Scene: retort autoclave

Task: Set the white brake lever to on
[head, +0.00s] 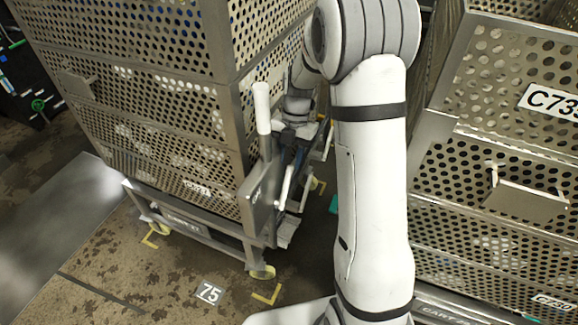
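A white lever with a thick rounded grip (262,108) stands nearly upright at the near corner of the perforated metal cart on the left. Its lower end meets a grey metal plate (257,203) with small dark lettering that I cannot read. My gripper (288,165) is dark and sits just right of the lever, beside the cart's side and partly behind my arm. It appears apart from the white grip. Its fingertips are small and partly hidden, so their opening is unclear. A thin white bar (285,187) shows below it, and I cannot tell what it belongs to.
The left cart (190,222) stands on yellow casters over a stained floor. A second perforated cart (480,215) stands close on the right, leaving a narrow gap that my arm fills. A floor marker "75" (209,293) lies in front. Open floor is at lower left.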

